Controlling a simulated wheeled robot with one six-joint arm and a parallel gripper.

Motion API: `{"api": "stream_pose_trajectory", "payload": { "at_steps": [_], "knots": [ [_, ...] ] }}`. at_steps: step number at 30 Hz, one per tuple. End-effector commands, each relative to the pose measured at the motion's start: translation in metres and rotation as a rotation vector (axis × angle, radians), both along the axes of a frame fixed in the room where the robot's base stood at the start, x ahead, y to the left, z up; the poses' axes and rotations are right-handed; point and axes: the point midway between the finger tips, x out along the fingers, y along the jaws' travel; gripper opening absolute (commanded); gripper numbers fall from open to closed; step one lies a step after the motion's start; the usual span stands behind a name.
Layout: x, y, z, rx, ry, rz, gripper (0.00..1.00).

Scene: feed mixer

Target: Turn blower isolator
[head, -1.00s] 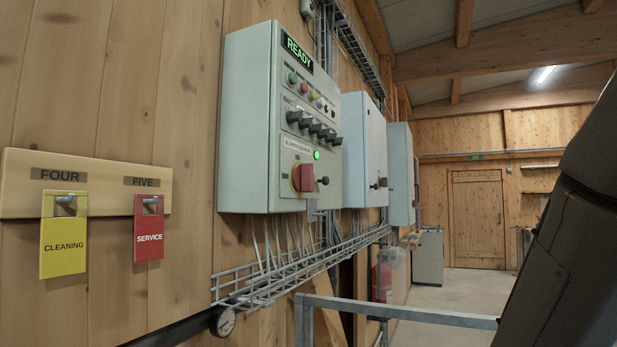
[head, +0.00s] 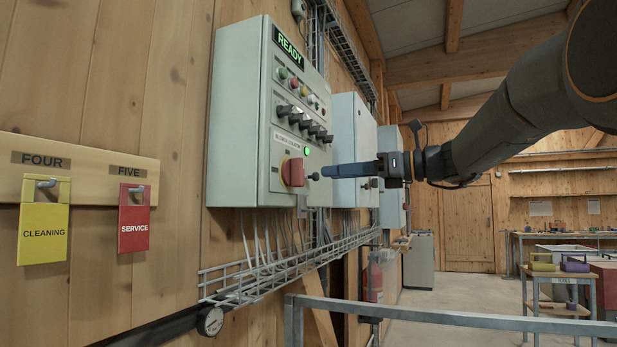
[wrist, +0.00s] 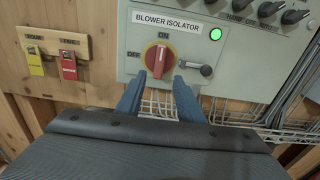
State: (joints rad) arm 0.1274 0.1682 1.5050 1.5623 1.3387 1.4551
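The blower isolator is a red rotary handle (wrist: 158,60) on a yellow plate, low on the grey cabinet's front. It also shows in the head view (head: 293,172). In the wrist view its grip stands roughly upright, toward the ON mark above; OFF is at its left. My gripper (wrist: 161,75) is open, its two blue fingers apart, tips just below and to either side of the handle. I cannot tell whether they touch it. In the head view my gripper (head: 326,171) reaches in from the right.
A lit green lamp (wrist: 217,34) and a dark lever-like knob (wrist: 194,68) sit right of the handle. A READY display (head: 290,46) tops the cabinet. Yellow CLEANING (head: 43,220) and red SERVICE (head: 134,218) tags hang at left. A wire tray (head: 285,268) and metal rail (head: 440,318) run below.

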Motion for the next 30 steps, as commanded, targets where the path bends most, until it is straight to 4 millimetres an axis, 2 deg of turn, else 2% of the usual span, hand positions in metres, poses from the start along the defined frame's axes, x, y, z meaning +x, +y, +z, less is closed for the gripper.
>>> {"api": "stream_pose_trajectory", "payload": {
  "at_steps": [3, 18, 23, 30],
  "knots": [
    [0.000, 0.003, 0.015, 0.038, 0.006, 0.011, 0.34],
    [0.021, 0.066, 0.015, 0.037, 0.007, 0.011, 0.34],
    [0.025, 0.073, 0.014, 0.037, 0.006, 0.009, 0.34],
    [0.025, 0.073, 0.014, 0.036, 0.006, 0.008, 0.34]
  ]
}}
